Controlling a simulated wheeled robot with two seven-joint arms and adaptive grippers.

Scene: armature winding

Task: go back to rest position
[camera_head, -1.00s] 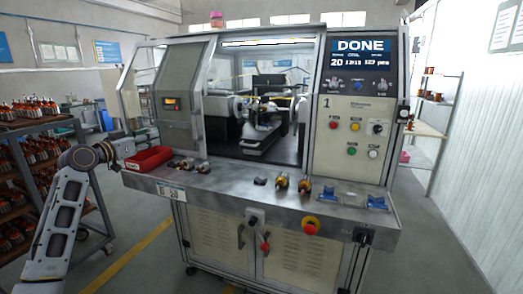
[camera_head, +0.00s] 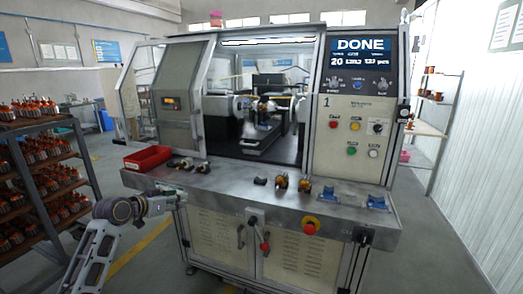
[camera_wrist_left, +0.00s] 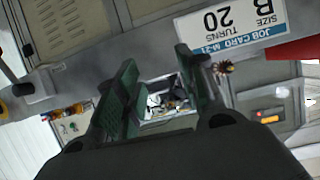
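My left arm comes in from the lower left in the head view. Its gripper (camera_head: 178,199) is low at the front left edge of the machine's metal ledge (camera_head: 230,188), covering the spot of the job card. In the left wrist view the two dark green fingers of the left gripper (camera_wrist_left: 160,90) stand apart with nothing between them. The job card (camera_wrist_left: 232,28) shows upside down beyond the fingers. My right gripper is in neither view.
The winding machine (camera_head: 350,120) shows DONE on its screen. A red tray (camera_head: 148,158), several armatures (camera_head: 281,182) and blue holders (camera_head: 377,202) are on the ledge. A rack (camera_head: 88,165) of armatures stands at the left. The floor (camera_head: 450,250) at the right is clear.

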